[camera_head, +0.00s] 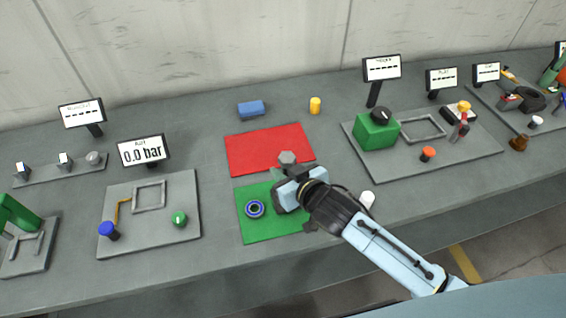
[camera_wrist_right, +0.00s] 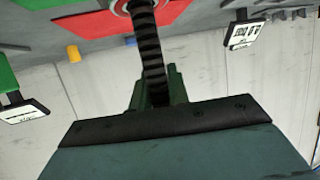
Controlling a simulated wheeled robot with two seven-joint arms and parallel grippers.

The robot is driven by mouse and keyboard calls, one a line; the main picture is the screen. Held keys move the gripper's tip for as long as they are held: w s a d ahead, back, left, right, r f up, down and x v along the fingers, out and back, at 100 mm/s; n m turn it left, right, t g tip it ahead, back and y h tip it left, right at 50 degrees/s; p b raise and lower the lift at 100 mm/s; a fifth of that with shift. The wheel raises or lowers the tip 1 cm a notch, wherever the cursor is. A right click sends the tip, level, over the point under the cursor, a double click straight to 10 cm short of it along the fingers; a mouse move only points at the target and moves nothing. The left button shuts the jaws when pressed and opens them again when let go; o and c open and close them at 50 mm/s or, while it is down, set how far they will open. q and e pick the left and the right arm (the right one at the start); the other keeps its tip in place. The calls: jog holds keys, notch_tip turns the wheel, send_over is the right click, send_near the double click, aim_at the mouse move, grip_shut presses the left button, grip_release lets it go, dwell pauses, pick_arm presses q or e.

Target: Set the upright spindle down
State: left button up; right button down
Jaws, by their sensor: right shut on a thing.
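The spindle is a dark, ribbed, threaded rod (camera_wrist_right: 152,60) in the right wrist view, with a round, ringed grey part at its far end, cut off by the picture's top edge. My right gripper (camera_wrist_right: 158,88) is shut on it. In the head view my right gripper (camera_head: 287,188) is over the green mat (camera_head: 262,232), and a grey hexagonal piece (camera_head: 287,157) shows just beyond it. The rest of the spindle is hidden by the gripper there. I cannot tell whether its lower end touches anything. My left gripper is not in view.
A blue-and-dark ring (camera_head: 255,209) lies on the green mat, left of my gripper. The red mat (camera_head: 262,148) behind is mostly clear. A white piece (camera_head: 367,199) is right of my wrist. A blue block (camera_head: 251,109) and yellow cylinder (camera_head: 315,105) stand behind.

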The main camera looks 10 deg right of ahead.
jog(key=shift+f, duration=0.45)
jog(key=shift+f, duration=0.1)
jog(key=c, duration=1.7)
grip_release()
jog(key=shift+f, duration=0.25)
jog(key=shift+c, duration=0.2)
jog(key=o, duration=0.4)
jog(key=shift+r, duration=0.25)
jog(key=v, duration=1.2)
jog(key=shift+f, duration=0.1)
